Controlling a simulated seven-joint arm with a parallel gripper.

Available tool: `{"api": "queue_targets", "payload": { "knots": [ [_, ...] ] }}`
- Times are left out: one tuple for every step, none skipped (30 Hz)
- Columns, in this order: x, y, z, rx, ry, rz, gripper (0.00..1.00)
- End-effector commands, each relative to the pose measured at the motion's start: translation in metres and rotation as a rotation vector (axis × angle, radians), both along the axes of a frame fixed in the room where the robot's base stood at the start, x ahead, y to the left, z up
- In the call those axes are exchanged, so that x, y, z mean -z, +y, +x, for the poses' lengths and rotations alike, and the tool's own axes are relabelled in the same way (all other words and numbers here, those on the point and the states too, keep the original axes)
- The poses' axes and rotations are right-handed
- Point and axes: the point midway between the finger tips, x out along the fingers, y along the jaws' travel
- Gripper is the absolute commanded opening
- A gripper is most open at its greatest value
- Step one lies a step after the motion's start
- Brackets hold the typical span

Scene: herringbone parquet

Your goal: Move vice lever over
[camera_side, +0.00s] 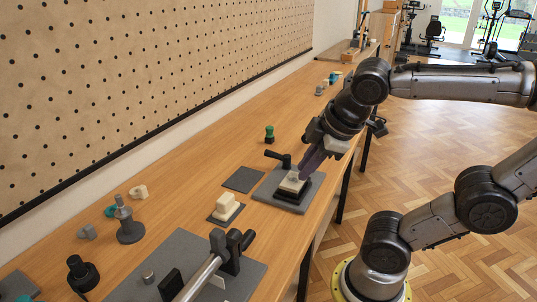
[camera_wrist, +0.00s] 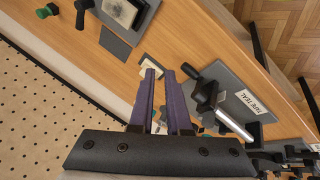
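What looks like the vice is a dark grey plate (camera_side: 282,199) on the bench, with a pale block (camera_side: 291,183) in its middle. Its black lever (camera_side: 277,156) sticks out on the far left side. In the wrist view the plate (camera_wrist: 146,20) is cut off at the top edge, with the black lever (camera_wrist: 83,12) to its left. My gripper (camera_side: 304,173) has purple fingers and hangs over the vice, right of the lever.
A dark square mat (camera_side: 244,179) and a pale block on a small plate (camera_side: 226,206) lie left of the vice. A larger grey board (camera_side: 243,284) with a silver bar (camera_side: 200,277) is nearer. A green-topped knob (camera_side: 269,134) stands behind. A pegboard (camera_side: 130,80) lines the back.

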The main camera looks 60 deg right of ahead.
Motion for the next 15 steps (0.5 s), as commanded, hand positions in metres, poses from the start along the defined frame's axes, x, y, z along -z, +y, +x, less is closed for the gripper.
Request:
{"api": "queue_targets", "payload": {
  "knots": [
    [-0.005,-0.009,0.011,-0.066,0.038,-0.076,0.05],
    [-0.008,-0.015,0.017,-0.111,0.066,-0.127,0.0],
    [-0.011,-0.022,0.025,-0.168,0.102,-0.189,0.0],
    [-0.014,-0.027,0.032,-0.209,0.13,-0.234,0.0],
    [-0.016,-0.033,0.04,-0.251,0.162,-0.279,0.0],
    [-0.018,-0.041,0.05,-0.306,0.208,-0.336,0.0],
    [-0.019,-0.046,0.058,-0.348,0.243,-0.378,0.0],
    [-0.02,-0.052,0.067,-0.391,0.28,-0.421,0.0],
    [-0.02,-0.06,0.079,-0.447,0.332,-0.473,0.0],
    [-0.02,-0.066,0.089,-0.486,0.372,-0.511,0.0],
    [-0.019,-0.071,0.098,-0.527,0.413,-0.546,0.0],
    [-0.018,-0.078,0.112,-0.577,0.464,-0.59,0.0],
    [-0.015,-0.083,0.121,-0.612,0.505,-0.618,0.0],
    [-0.013,-0.088,0.131,-0.646,0.545,-0.645,0.0],
    [-0.008,-0.094,0.143,-0.687,0.593,-0.674,0.0]
  ]
}}
